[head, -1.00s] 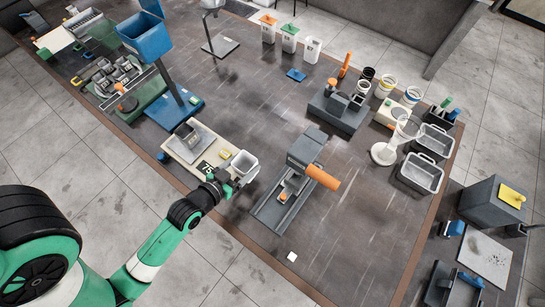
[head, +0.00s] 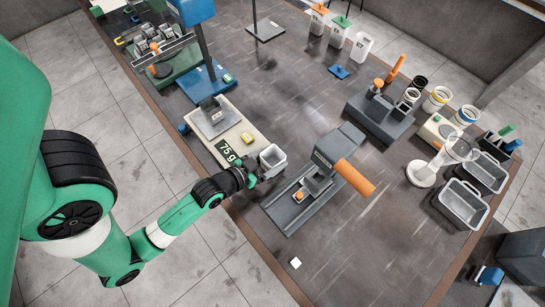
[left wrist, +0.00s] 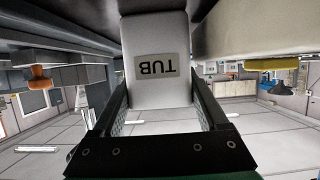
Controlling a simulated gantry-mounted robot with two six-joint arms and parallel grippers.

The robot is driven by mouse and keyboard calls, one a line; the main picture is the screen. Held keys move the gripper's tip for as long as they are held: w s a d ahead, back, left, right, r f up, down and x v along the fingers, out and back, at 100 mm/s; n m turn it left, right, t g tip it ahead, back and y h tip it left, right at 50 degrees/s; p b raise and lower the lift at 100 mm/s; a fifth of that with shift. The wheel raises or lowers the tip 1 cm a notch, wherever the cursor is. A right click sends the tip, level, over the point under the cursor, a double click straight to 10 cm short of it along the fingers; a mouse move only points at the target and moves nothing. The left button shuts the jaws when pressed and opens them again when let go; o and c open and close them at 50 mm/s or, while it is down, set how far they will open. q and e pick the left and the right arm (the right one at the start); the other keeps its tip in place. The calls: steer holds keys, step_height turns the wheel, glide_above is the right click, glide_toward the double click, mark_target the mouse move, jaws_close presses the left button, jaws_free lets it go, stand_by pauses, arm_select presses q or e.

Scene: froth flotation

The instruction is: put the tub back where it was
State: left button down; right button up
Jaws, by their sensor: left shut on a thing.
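The tub (head: 272,157) is a small light-grey open container. It is just off the right end of the cream scale with the "75g" display (head: 226,151). My left gripper (head: 258,171) is shut on the tub from its lower-left side. In the left wrist view the tub (left wrist: 157,95) shows between the two dark fingers, its "TUB" label upside down. I cannot tell whether its base touches anything. The inside of the tub looks empty, but it is small in view. My right gripper is not in view.
A grey device with an orange cylinder (head: 355,178) stands close to the right of the tub. A blue stand (head: 207,85) is behind the scale. Two grey bins (head: 461,203) are at the far right. A white square (head: 295,263) lies near the front edge. The bench's middle is clear.

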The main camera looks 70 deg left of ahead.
arm_select(q)
jaws_free()
steer(key=shift+s+d+r, duration=0.1)
steer(key=shift+s+r, duration=0.1)
steer(key=shift+s, duration=0.05)
steer(key=p+v, duration=0.1)
steer(key=v, duration=0.7)
steer(key=b+v, duration=0.1)
steer(key=v, duration=0.2)
steer(key=shift+s+d+r+b, duration=0.1)
steer(key=shift+s+r+b, duration=0.1)
steer(key=shift+b, duration=0.1)
